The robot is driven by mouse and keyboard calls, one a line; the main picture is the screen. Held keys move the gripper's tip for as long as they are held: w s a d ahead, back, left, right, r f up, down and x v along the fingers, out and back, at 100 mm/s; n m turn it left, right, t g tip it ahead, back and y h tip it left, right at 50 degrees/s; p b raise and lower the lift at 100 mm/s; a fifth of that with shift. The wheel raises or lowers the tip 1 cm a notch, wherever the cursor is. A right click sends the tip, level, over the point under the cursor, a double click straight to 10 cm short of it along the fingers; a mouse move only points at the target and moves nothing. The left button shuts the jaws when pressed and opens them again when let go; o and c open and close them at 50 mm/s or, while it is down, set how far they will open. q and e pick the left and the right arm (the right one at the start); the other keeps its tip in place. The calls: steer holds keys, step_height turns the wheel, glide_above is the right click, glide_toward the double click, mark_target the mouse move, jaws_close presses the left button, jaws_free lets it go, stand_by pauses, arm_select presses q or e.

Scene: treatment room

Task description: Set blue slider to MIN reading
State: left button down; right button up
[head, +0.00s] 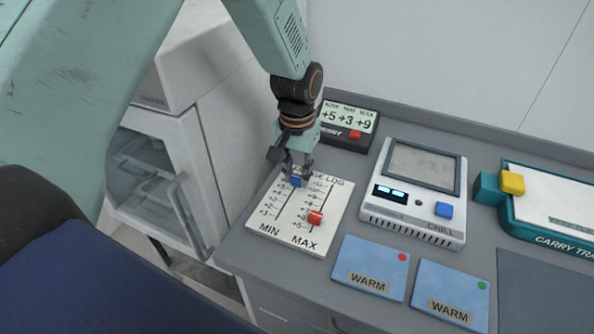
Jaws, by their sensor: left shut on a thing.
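The log board (271,231) lies on the grey counter, with a MIN scale on its left and a MAX scale on its right. The blue slider (295,181) is near the top of the MIN scale, partly hidden by my left gripper (297,172), which is shut on it from above. The red slider (315,218) sits lower on the MAX scale. My right gripper is not in view.
A white CHILL device (418,224) with a blue button stands right of the board. Two blue WARM cards (369,258) lie in front. A teal carry tray (520,229) with a yellow latch is at the right. A white cabinet (206,140) stands left of the counter (480,150).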

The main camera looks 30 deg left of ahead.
arm_select(q)
steer(key=s+p, duration=0.1)
steer(key=s, duration=0.1)
steer(key=s+p, duration=0.2)
steer(key=s, duration=0.1)
steer(key=shift+s+d+r, duration=0.15)
steer(key=shift+r, duration=0.05)
steer(key=shift+s+f+p, duration=0.1)
steer(key=shift+s+p, duration=0.2)
steer(key=shift+p, duration=0.05)
steer(key=c, duration=1.1)
jaws_free()
steer(key=shift+s, duration=0.1)
